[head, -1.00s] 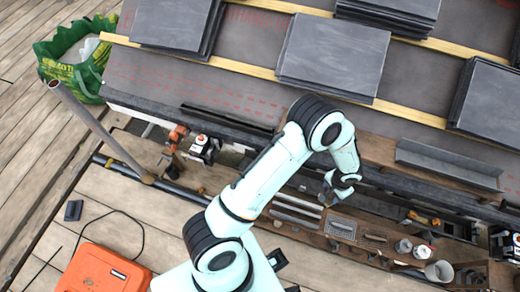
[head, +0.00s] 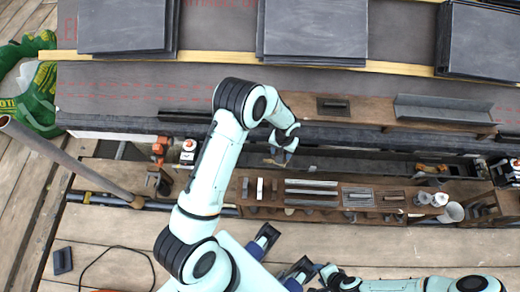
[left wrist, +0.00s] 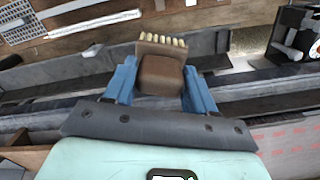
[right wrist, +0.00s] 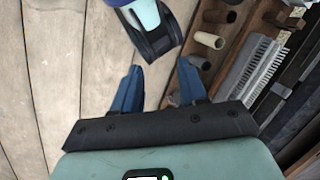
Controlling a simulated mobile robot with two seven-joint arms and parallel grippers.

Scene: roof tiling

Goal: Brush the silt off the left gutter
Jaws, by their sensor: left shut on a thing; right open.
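My left gripper (head: 279,154) is shut on a brush, above the long dark gutter (head: 345,167) along the roof's lower edge. In the left wrist view the brush (left wrist: 160,72) has a brown block and a row of pale bristles pointing away from me, between the blue fingers. I cannot tell whether the bristles touch the gutter. Silt cannot be made out clearly; the arm and brush hide part of the channel. My right gripper (head: 326,275) is low at the front, open and empty over the planks, as the right wrist view (right wrist: 160,80) shows.
A wooden tool tray (head: 300,213) with several tools runs in front of the gutter. Slate stacks (head: 312,30) lie on the roof battens. A slanting pipe (head: 65,160) and a green bag (head: 38,98) stand at left. The plank floor (head: 190,238) is partly clear.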

